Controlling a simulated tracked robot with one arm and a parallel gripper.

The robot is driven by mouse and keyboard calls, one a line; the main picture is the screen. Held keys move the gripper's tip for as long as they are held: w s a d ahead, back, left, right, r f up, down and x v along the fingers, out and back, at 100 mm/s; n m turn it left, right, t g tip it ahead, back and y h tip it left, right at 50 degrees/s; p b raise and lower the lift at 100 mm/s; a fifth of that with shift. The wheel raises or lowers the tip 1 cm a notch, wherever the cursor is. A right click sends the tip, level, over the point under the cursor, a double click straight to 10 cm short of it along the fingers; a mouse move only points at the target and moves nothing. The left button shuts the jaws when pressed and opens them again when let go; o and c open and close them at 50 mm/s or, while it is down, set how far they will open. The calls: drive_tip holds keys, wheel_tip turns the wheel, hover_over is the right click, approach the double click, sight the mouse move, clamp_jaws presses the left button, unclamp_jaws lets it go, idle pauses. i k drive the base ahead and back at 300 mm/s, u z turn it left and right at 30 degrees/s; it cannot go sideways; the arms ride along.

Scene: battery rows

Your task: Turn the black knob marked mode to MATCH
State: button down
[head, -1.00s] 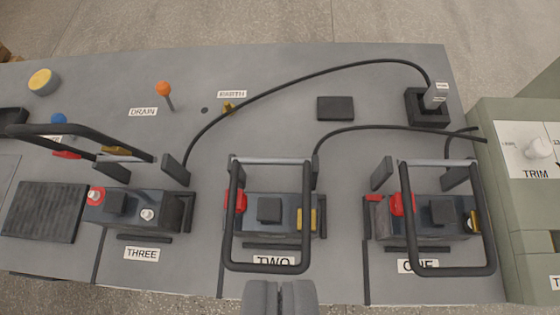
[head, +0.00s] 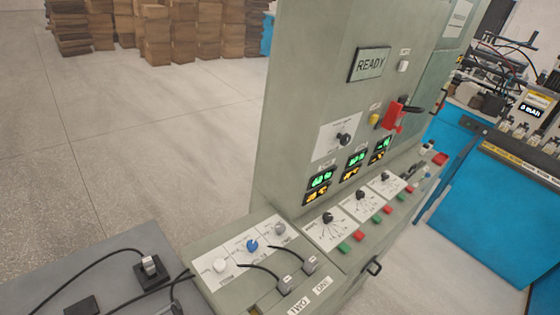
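Several black knobs show in the head view, and their labels are too small to read, so I cannot tell which is marked mode. One black knob (head: 343,139) sits on a white plate on the upright green-grey cabinet. Three more stand on dial plates along the sloping console: a near knob (head: 328,217), a middle knob (head: 361,194) and a far knob (head: 386,176). The word MATCH cannot be made out. My gripper is not in view.
The cabinet carries a READY display (head: 371,64), a red switch (head: 393,114) and lit green and amber meters. White (head: 220,265), blue (head: 252,244) and grey knobs are at the console's left. A grey bench (head: 110,262) is lower left. Blue cabinets (head: 480,220) stand right.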

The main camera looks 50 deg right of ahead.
sight(345, 139)
drive_tip(key=z, duration=1.65)
